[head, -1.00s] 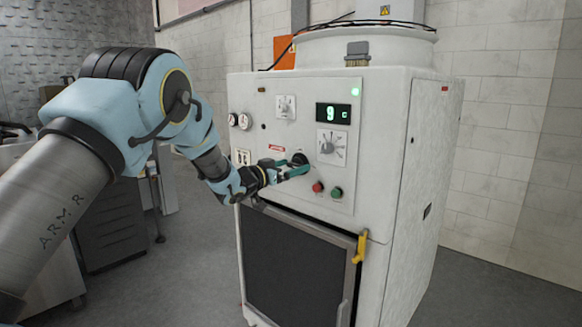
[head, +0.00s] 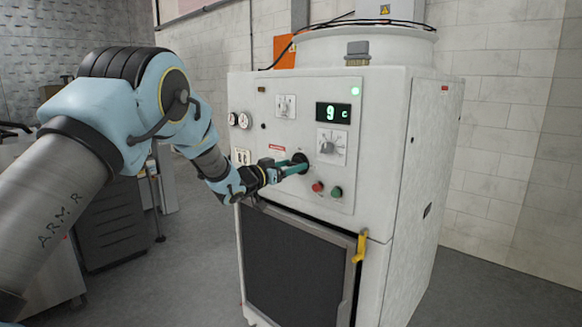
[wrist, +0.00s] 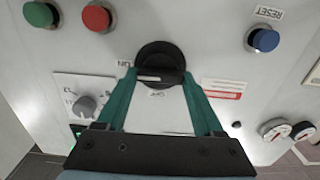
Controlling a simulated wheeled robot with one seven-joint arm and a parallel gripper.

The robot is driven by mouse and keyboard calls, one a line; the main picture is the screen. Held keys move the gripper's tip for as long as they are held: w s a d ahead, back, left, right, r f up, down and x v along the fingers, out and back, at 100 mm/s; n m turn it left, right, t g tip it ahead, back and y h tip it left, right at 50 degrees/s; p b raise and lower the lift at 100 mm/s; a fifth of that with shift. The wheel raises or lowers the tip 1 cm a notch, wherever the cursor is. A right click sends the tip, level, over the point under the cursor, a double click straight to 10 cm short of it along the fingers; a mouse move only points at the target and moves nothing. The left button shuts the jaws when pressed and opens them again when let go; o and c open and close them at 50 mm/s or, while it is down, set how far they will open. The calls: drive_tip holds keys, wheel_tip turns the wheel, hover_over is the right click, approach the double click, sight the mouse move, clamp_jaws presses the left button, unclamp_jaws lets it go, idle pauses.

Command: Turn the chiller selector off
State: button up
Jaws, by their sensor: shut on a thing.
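The chiller selector (head: 301,157) is a round black rotary switch on the white front panel. In the wrist view the selector (wrist: 160,58) has a black grip bar lying across the picture with a pale mark on it. An ON label (wrist: 124,64) is beside it and an OFF label (wrist: 156,93) is at its near edge. My gripper (head: 297,164) is at the selector. In the wrist view the teal fingers of my gripper (wrist: 158,78) are shut on the two ends of the bar. The far part of the switch is partly shadowed.
Red (head: 318,187) and green (head: 336,191) buttons are below right of the selector. A dial (head: 331,147) and a display reading 9 C (head: 333,113) are above it. A blue reset button (wrist: 264,40) and gauges (wrist: 287,129) show in the wrist view. A yellow latch (head: 361,246) sticks out below.

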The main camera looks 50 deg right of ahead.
drive_tip(key=n+p, duration=0.1)
drive_tip(key=n, duration=0.3)
drive_tip(key=shift+w+n+p, duration=0.15)
drive_tip(key=shift+n+p, duration=0.15)
drive_tip(key=shift+n, duration=0.1)
drive_tip(key=n+p, duration=0.1)
drive_tip(key=n, duration=0.2)
drive_tip(key=shift+n, duration=0.3)
drive_tip(key=n+p, duration=0.1)
drive_tip(key=n, duration=0.8)
drive_tip(key=shift+f, duration=0.15)
drive_tip(key=shift+n, duration=0.3)
drive_tip(key=o, duration=1.4)
